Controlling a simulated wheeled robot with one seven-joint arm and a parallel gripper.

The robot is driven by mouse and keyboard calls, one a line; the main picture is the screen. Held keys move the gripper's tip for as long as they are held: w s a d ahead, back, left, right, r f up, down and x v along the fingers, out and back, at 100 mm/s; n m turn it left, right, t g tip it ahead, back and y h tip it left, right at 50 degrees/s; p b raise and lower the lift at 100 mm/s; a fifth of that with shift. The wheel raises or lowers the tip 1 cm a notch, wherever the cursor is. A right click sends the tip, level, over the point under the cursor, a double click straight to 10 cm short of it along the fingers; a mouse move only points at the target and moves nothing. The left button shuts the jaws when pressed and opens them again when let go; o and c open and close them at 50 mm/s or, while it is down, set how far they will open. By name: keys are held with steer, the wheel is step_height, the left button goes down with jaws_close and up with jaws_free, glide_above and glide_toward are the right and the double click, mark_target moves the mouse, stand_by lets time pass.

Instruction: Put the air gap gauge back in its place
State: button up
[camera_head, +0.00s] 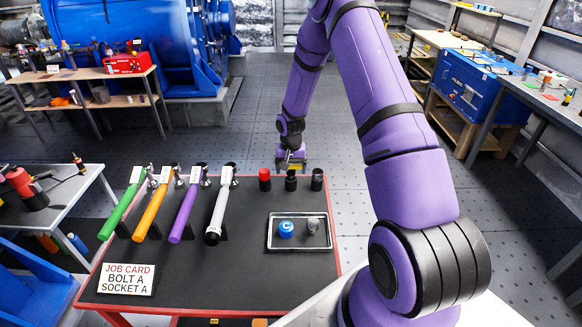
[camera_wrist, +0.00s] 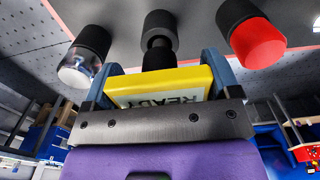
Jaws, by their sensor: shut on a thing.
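In the wrist view my gripper (camera_wrist: 157,88) is shut on a yellow block with a pale label reading READY, which looks to be the air gap gauge (camera_wrist: 155,82). The gauge shows only as a small yellow patch in the head view. In the wrist view it is close to the middle black socket (camera_wrist: 161,30); I cannot tell whether they touch. The gauge's place cannot be made out.
Several coloured-handled wrenches lie on stands at left, behind a job card (camera_head: 126,280). A tray (camera_head: 300,246) holds a blue part (camera_head: 286,229) and a grey part (camera_head: 313,224). Other benches stand around; the floor between is clear.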

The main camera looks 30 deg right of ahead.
steer(key=shift+f, duration=1)
steer(key=o, duration=1)
steer(key=shift+o, duration=0.2)
steer(key=shift+r, duration=0.1)
step_height(320, 180, up, 11)
steer(key=shift+f, duration=0.15)
